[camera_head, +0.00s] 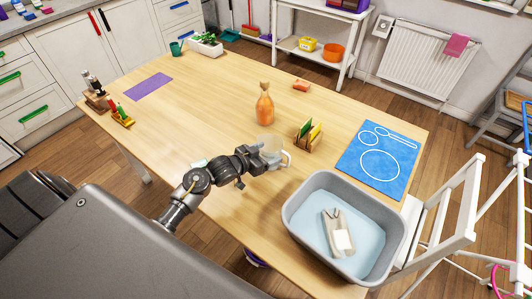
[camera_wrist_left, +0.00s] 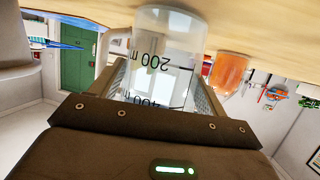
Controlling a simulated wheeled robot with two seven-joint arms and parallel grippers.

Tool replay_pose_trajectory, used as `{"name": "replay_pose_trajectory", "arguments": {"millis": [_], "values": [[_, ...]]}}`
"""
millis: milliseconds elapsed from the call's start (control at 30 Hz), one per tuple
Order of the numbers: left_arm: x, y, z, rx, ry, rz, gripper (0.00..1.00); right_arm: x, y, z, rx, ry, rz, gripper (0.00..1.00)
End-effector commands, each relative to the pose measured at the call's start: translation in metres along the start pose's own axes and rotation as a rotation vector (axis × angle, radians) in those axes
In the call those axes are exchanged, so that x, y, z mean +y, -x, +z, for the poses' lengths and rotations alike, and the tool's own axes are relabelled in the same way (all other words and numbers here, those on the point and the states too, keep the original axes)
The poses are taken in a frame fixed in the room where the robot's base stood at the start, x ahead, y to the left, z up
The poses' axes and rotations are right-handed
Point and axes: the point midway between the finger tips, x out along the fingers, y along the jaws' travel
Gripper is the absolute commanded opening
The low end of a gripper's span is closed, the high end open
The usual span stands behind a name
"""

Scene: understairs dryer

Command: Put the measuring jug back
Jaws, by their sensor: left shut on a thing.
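The clear measuring jug (camera_head: 272,147) is near the middle of the table, with its handle to the right in the head view. My left gripper (camera_head: 258,160) is shut on it. In the left wrist view the jug (camera_wrist_left: 172,45) sits between the two fingers, with dark 200 and 400 ml marks upside down in that picture. The table surface is close to its base; I cannot tell whether they touch. A blue mat (camera_head: 360,172) with white outlines of two circles and a spoon lies to the right. My right gripper is not in view.
A grey basin (camera_head: 296,218) of water holding a pale object is at the front right. The left middle of the table (camera_head: 200,110) is clear.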

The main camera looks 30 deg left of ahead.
Motion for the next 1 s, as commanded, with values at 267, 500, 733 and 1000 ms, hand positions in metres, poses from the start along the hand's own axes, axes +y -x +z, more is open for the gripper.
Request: {"name": "replay_pose_trajectory", "arguments": {"millis": [267,500,733,1000], "values": [[0.000,-0.001,0.004,0.000,0.000,0.000,0.78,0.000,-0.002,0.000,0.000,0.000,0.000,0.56],[0.000,-0.001,0.003,0.000,0.000,0.000,0.97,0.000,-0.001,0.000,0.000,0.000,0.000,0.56],[0.000,0.000,0.000,0.001,0.000,0.000,0.97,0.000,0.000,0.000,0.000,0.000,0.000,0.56],[0.000,0.041,0.001,-0.001,-0.003,0.000,0.97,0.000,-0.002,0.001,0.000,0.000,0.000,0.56]]}}
